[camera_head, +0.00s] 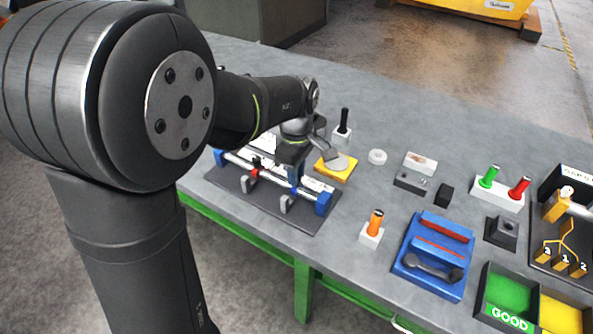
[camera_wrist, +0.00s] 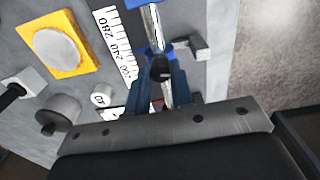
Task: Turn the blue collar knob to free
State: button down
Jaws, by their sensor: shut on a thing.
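A rod fixture (camera_head: 275,205) lies on a dark base plate at the near edge of the bench, with a metal rod between blue end blocks. In the wrist view the blue collar (camera_wrist: 152,51) sits around the metal rod, partly hidden by the fingers. Its dark knob (camera_wrist: 160,67) shows between the two fingertips. My gripper (camera_wrist: 160,76) is shut on this knob, pointing at the rod. In the head view my gripper (camera_head: 293,168) is over the rod, and the knob is hidden there. I cannot read the knob's setting.
A numbered scale (camera_wrist: 114,45) runs beside the rod. A grey bracket (camera_wrist: 198,47) stands close by. A yellow block with a grey disc (camera_head: 336,168) lies just right of the fixture. A blue tray (camera_head: 432,256) and an orange-handled peg (camera_head: 374,226) stand further right.

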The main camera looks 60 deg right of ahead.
jog(key=shift+r+n, duration=0.1)
jog(key=shift+n, duration=1)
jog(key=c, duration=1.3)
grip_release()
jog(key=shift+o, duration=0.2)
notch_tip(320, 180, up, 17)
jog(key=shift+r, duration=0.2)
notch_tip(320, 180, down, 18)
jog(key=shift+r, duration=0.2)
